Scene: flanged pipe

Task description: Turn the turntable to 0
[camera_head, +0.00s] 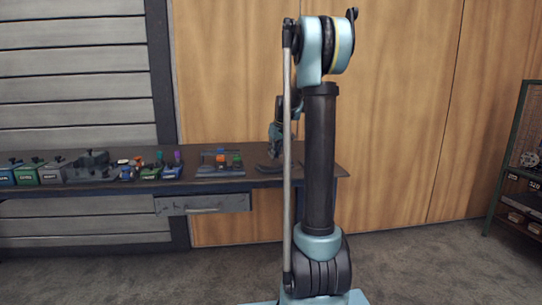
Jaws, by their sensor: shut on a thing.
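My gripper (273,152) points down over the right end of the dark workbench, small in view and partly covered by my own arm's upright rod. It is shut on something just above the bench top. A dark, low, flat piece (269,168) lies right under the fingertips; it looks like the turntable, but I cannot read any mark or angle on it. The exact contact between fingers and turntable is too small to make out.
The workbench (215,185) runs along the wall. Left of my gripper stand a fixture with orange and green parts (221,160), small coloured clamps (150,172), a grey block (92,163) and labelled boxes (28,174). A shelf rack (520,160) stands far right.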

